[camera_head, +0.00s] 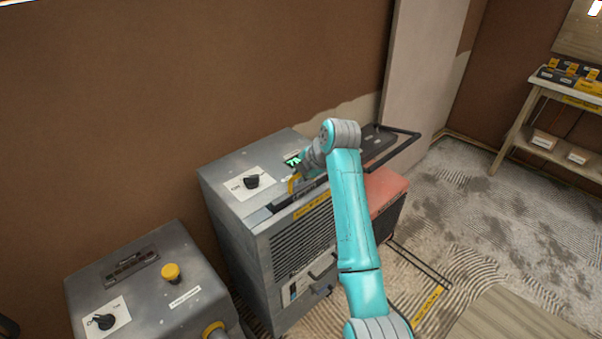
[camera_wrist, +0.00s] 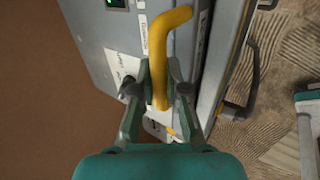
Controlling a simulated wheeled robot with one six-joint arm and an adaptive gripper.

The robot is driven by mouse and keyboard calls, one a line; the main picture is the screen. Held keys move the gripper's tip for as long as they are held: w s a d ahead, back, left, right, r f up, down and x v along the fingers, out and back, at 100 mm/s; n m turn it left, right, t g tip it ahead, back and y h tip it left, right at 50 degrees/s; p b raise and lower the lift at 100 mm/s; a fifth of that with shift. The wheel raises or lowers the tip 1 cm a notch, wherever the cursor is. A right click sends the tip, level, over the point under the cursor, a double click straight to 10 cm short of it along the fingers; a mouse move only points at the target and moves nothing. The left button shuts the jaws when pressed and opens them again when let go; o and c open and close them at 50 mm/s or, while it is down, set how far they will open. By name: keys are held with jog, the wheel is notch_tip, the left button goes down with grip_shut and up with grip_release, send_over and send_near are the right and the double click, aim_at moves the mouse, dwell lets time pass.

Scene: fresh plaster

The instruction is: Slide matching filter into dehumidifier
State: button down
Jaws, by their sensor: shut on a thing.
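The dehumidifier (camera_head: 225,172) is a grey metal cabinet with a dark dial (camera_head: 251,182), a small green-lit display (camera_head: 293,161) and a louvred front. A long dark slot (camera_head: 283,205) runs along its top front edge, above a yellow label (camera_head: 312,204). My gripper (camera_wrist: 160,88) is shut on a curved yellow handle (camera_wrist: 164,32), close over the cabinet top. The handle also shows in the head view (camera_head: 293,184), beside the slot. I take it to be the filter's handle. The filter body is mostly hidden, and I cannot tell how deep it sits.
A second grey machine (camera_head: 140,265) with a yellow knob (camera_head: 170,272) stands at the lower left. A dark push handle (camera_head: 405,145) and a red panel (camera_head: 385,190) lie to the right. A shelf (camera_head: 530,115) with boxes stands far right. The brown wall is close behind.

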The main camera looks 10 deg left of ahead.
jog(key=shift+f, duration=0.55)
jog(key=c, duration=1.1)
grip_release()
jog(key=v, duration=1.2)
